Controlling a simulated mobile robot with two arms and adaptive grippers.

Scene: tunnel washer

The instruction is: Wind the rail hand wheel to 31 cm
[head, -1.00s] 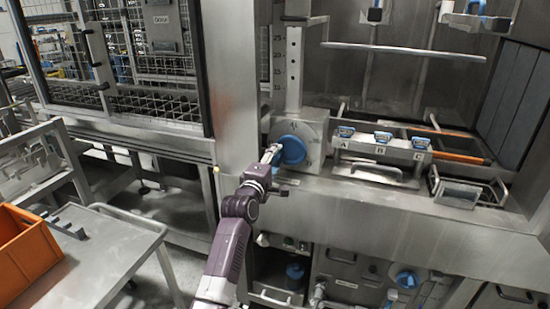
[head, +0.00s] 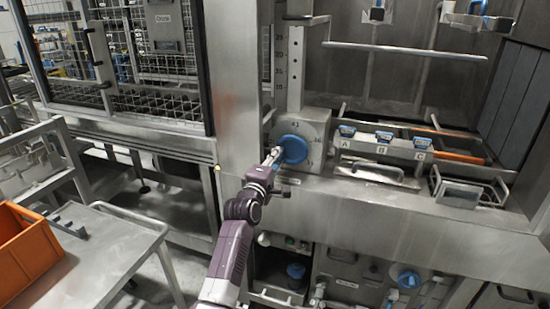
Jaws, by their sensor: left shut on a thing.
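The blue rail hand wheel (head: 295,150) sits on a light metal dial plate (head: 316,133) at the foot of an upright post. Small dark figures show around the wheel, but I cannot read them surely. A scale with numbers (head: 277,62) runs up beside the post, too small to read surely. A horizontal metal rail (head: 405,51) extends to the right of the post. My left gripper (head: 275,157) is shut on the wheel's left side, and its fingertips are partly hidden. My right gripper is not in view.
Blue-topped clips (head: 384,136) marked A, B, C line a ledge right of the wheel. A wire-mesh guard (head: 160,105) stands at the left. An orange crate (head: 25,250) rests on a metal table (head: 110,262) at lower left.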

